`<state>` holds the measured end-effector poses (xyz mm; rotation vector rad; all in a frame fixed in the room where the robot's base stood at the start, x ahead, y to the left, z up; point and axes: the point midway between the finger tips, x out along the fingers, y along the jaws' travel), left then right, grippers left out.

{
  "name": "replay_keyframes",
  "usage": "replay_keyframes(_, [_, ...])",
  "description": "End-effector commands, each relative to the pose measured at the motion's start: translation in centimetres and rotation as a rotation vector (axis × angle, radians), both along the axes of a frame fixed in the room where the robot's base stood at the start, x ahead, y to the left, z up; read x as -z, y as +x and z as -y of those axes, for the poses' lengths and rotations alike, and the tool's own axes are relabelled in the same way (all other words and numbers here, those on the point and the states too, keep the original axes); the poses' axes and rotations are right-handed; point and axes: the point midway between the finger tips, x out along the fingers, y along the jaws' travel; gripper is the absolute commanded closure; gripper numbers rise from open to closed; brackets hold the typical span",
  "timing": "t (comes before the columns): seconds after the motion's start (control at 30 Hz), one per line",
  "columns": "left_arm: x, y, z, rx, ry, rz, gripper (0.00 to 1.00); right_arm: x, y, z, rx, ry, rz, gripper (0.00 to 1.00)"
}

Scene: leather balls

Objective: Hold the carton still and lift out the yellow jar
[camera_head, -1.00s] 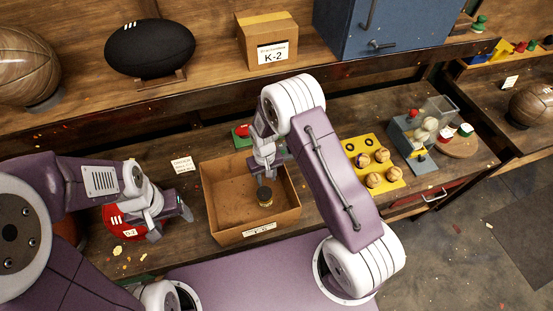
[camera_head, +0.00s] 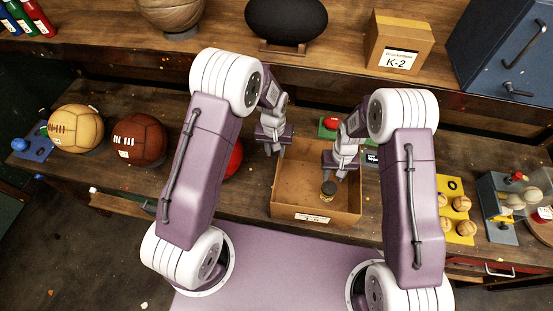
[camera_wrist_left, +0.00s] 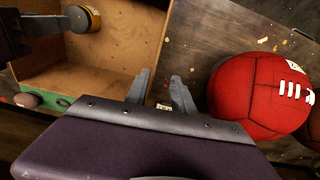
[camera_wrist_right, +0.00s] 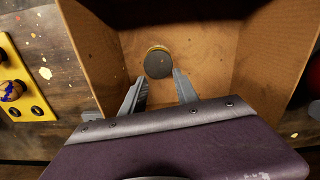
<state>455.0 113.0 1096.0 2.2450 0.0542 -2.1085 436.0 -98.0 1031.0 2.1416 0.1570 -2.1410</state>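The open cardboard carton (camera_head: 290,212) stands on the workbench. The yellow jar (camera_head: 328,191), with a dark lid, stands inside it, near the front wall; it also shows in the left wrist view (camera_wrist_left: 88,18). My left gripper (camera_head: 273,150) is at the carton's left wall. In the left wrist view its open fingers (camera_wrist_left: 160,88) lie to either side of that wall; contact cannot be told. My right gripper (camera_head: 338,172) is over the carton. In the right wrist view its fingers (camera_wrist_right: 160,85) are open, with the jar's dark lid (camera_wrist_right: 158,64) beyond the gap between them.
A red ball (camera_wrist_left: 255,95) lies left of the carton. A yellow tray (camera_head: 456,190) with small balls is to the right. A shelf above holds the K-2 box (camera_head: 398,42) and a black ball (camera_head: 286,18).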

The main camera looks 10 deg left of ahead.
Motion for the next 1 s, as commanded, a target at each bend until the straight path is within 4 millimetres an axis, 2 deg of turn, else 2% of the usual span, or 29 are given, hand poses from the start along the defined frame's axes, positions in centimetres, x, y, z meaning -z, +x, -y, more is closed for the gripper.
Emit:
replay_keyframes(0.03, [1.3,-0.8,0.3,0.012,0.006,-0.029,0.70,0.0,0.0,0.0,0.000,0.000,0.000,0.64])
replay_keyframes(0.1, [2.2,-1.5,0.5,0.021,0.011,-0.053,0.70,0.0,0.0,0.0,0.000,0.000,0.000,0.64])
replay_keyframes(0.37, [3.4,-2.0,0.8,0.031,0.014,-0.065,0.70,0.0,0.0,0.0,0.000,0.000,0.000,0.64])
replay_keyframes(0.73, [10.2,-2.0,0.8,0.030,0.014,-0.064,0.70,0.0,0.0,0.0,0.000,0.000,0.000,0.64])
replay_keyframes(0.83, [11.1,-1.9,0.8,0.030,0.013,-0.062,0.70,0.0,0.0,0.0,0.000,0.000,0.000,0.64])
replay_keyframes(1.0, [11.6,-1.9,0.8,0.030,0.013,-0.061,0.70,0.0,0.0,0.0,0.000,0.000,0.000,0.64])
